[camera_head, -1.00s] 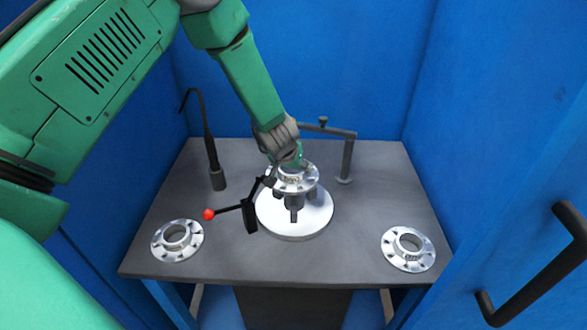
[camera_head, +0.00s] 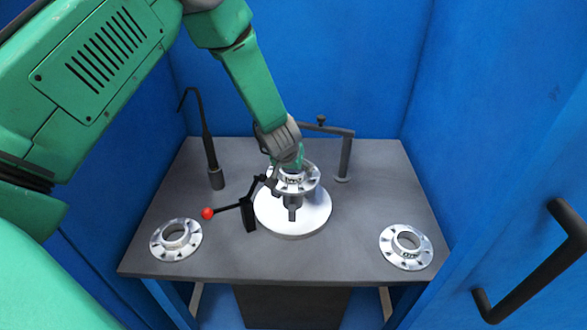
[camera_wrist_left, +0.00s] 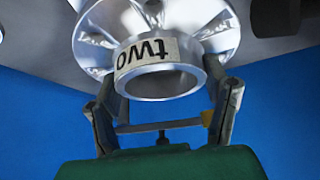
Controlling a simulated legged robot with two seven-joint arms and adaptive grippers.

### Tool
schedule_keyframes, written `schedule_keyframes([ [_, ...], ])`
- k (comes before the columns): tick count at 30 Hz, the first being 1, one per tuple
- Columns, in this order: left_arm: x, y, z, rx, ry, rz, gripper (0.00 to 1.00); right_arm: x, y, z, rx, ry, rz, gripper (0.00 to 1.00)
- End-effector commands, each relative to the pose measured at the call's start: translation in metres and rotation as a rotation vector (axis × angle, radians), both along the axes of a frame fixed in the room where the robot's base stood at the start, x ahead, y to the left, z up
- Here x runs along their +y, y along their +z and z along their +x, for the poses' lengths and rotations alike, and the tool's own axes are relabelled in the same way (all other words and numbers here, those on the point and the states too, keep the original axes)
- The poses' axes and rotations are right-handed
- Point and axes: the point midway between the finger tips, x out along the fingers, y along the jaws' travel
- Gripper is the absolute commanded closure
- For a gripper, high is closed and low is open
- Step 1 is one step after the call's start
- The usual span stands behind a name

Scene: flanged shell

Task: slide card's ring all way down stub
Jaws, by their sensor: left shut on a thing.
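A silver flanged ring (camera_head: 312,183) with bolt holes is held level over the middle of the table. In the left wrist view the ring (camera_wrist_left: 215,25) shows a label reading "two", upside down, on its neck. My left gripper (camera_head: 289,163) is shut on that neck, one finger on each side. A grey stub (camera_head: 293,208) stands upright on a white round plate (camera_head: 318,222) directly below the ring. The ring hides the stub's top, so I cannot tell whether it is around the stub or just above it. The ring is clear of the plate. No card shows.
Two more flanged rings lie on the grey table, one at front left (camera_head: 176,240) and one at front right (camera_head: 406,247). A black lever with a red ball (camera_head: 208,214) stands beside the plate. A black hooked stand (camera_head: 211,160) and a grey post (camera_head: 346,160) stand behind.

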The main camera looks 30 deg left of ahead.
Motion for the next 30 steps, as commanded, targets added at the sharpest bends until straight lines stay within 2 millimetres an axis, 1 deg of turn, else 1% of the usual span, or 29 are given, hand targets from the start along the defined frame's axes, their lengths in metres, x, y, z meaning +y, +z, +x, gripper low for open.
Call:
schedule_keyframes([
  [2,-0.0014,0.0037,0.0025,-0.007,-0.001,0.003,0.83,0.0,0.0003,0.0,0.0,0.0,0.0,0.6],
  [15,0.0045,0.0032,0.0024,-0.007,-0.001,0.0,0.83,-0.0001,0.0039,0.0,0.0,0.0,0.0,0.6],
  [30,0.0028,0.0038,0.0023,-0.007,-0.001,0.003,0.83,0.0,0.0047,0.0,0.0,0.0,0.0,0.6],
])
